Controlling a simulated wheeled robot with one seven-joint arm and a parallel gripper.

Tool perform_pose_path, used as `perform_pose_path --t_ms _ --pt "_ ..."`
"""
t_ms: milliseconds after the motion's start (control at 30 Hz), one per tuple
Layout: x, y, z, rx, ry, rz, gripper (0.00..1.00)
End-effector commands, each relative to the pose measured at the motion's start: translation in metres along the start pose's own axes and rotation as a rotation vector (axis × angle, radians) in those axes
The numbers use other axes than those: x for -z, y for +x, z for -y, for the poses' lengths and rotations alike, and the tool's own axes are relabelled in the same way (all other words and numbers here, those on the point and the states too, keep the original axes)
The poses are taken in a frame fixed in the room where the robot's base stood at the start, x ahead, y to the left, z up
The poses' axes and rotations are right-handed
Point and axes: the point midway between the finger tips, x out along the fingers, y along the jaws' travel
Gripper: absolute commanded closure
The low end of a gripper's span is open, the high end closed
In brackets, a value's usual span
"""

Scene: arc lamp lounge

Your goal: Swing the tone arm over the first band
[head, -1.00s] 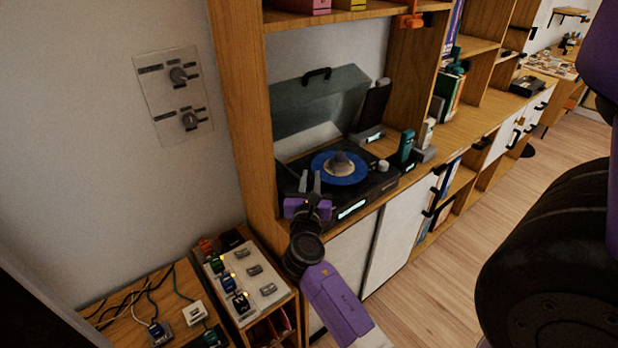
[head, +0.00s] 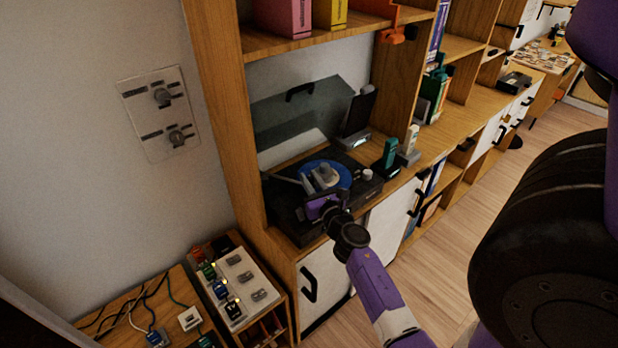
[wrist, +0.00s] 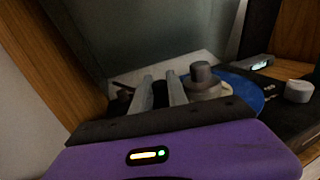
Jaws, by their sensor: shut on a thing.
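The turntable (head: 290,222) stands on the cabinet with a blue record (head: 342,170) on it; the record also shows in the wrist view (wrist: 243,88). A grey knob-like piece (wrist: 202,76) stands at the record's middle. A thin pale bar (head: 286,179), apparently the tone arm, reaches from the turntable's left side toward my gripper (head: 321,181). My gripper is at the record's front left edge, its fingers (wrist: 161,92) shut on what seems to be the tone arm. The gripped part is mostly hidden, and I cannot tell which band lies below it.
The tinted lid (head: 305,108) is raised behind the turntable. A green item (head: 390,153) and a dark upright device (head: 360,108) stand to its right. A shelf (head: 330,36) hangs above. A switch panel (head: 240,283) is low at the left.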

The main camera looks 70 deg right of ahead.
Motion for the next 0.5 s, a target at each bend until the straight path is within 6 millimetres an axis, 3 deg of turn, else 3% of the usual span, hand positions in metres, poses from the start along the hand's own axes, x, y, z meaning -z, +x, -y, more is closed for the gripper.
perform_pose_path --t_ms 400,433,500 --pt "0.0006 0.0008 0.0014 -0.005 -0.001 -0.001 1.00" --pt "0.0006 0.0008 0.0014 -0.005 -0.001 -0.001 0.79" --pt "0.0006 0.0008 0.0013 -0.005 -0.001 -0.001 0.65"
